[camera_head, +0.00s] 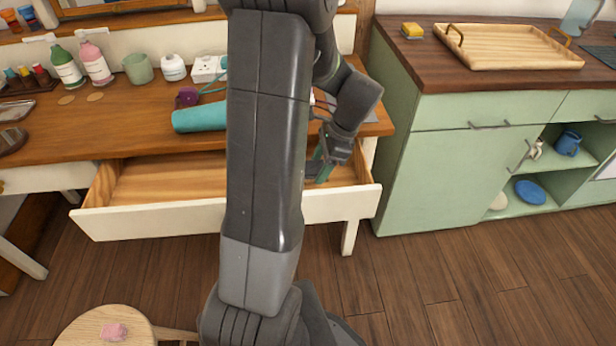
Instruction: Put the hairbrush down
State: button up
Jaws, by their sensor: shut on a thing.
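My gripper (324,165) is over the right end of the open desk drawer (150,222). It is shut on a narrow green thing, which I take to be the hairbrush (321,150). Only a small part of it shows between the fingers, and my arm hides much of the view there. I cannot tell whether it touches the drawer floor. The left part of the drawer is bare wood and looks empty; its middle is hidden behind my arm.
On the desk (100,125) are a teal roll (200,118), bottles (67,66), a green cup (138,68) and small items. A green cabinet (455,170) with a wooden tray (508,47) stands right. A stool (85,328) is at lower left.

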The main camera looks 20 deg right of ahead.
jog(key=shift+f+b, duration=0.6)
jog(key=shift+f, duration=2.5)
jog(key=shift+f, duration=0.15)
jog(key=o, duration=1.1)
jog(key=shift+c, duration=0.2)
jog(key=p+v, duration=0.3)
jog(key=v, duration=0.9)
